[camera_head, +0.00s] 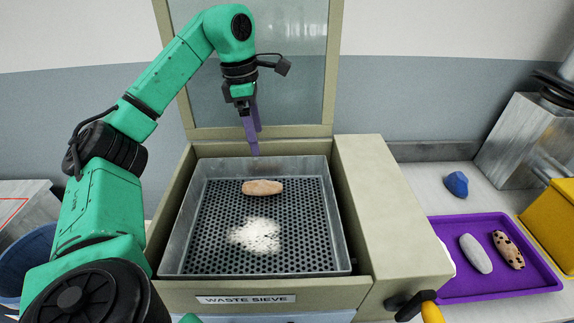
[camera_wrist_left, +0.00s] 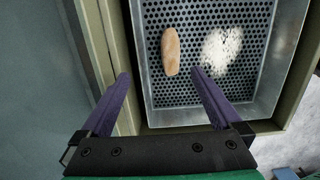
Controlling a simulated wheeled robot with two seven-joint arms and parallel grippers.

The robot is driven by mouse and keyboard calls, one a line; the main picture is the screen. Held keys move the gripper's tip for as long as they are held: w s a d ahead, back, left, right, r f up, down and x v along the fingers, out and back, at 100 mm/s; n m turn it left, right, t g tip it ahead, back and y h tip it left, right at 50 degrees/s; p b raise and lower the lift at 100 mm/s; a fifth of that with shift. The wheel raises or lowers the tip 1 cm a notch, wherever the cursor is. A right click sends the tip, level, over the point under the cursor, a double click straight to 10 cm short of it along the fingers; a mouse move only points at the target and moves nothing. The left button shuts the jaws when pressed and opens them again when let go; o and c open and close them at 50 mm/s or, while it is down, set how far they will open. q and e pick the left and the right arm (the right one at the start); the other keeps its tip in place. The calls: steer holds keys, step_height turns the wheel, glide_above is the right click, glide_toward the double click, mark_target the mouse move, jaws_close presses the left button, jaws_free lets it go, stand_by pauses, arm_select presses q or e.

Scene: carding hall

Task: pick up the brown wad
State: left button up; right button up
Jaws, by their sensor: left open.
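The brown wad (camera_head: 262,187) is a light brown oblong lying on the perforated floor of the metal sieve tray (camera_head: 170,258), behind a patch of white fluff (camera_head: 256,236). My left gripper (camera_head: 254,152) hangs above the tray's back edge, pointing down with its purple fingers apart. In the left wrist view the open, empty fingers (camera_wrist_left: 160,73) show with the brown wad (camera_wrist_left: 170,52) beyond and between them, apart from both. The white fluff (camera_wrist_left: 222,50) lies to the right there. My right gripper is not in view.
The tray's raised walls sit inside a beige housing (camera_head: 385,215) labelled WASTE SIEVE, with an upright glazed panel (camera_head: 290,80) behind. A purple tray (camera_head: 480,288) at right holds a grey and a spotted wad. A blue lump (camera_head: 456,184) and a yellow bin (camera_head: 552,220) are nearby.

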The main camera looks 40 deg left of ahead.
mark_target(261, 182)
arm_select(q)
steer(key=f+b, duration=0.1)
steer(key=s+f+b, duration=0.1)
steer(key=f+b, duration=0.1)
steer(key=f, duration=0.1)
steer(key=shift+s+d, duration=0.35)
steer(key=shift+d, duration=0.05)
steer(key=f, duration=0.1)
steer(key=s+f+b, duration=0.1)
steer(key=shift+s+f, duration=0.15)
steer(key=shift+f, duration=0.25)
steer(key=shift+w+f, duration=0.35)
steer(key=shift+f, duration=0.3)
steer(key=shift+w+f, duration=0.35)
steer(key=shift+f, duration=0.25)
steer(key=f, duration=0.2)
steer(key=f+p, duration=0.1)
steer(key=f, duration=0.1)
steer(key=shift+s+d, duration=0.15)
steer(key=shift+d, duration=0.25)
steer(key=shift+f, duration=0.1)
steer(key=shift+c, duration=1.2)
steer(key=c, duration=1.2)
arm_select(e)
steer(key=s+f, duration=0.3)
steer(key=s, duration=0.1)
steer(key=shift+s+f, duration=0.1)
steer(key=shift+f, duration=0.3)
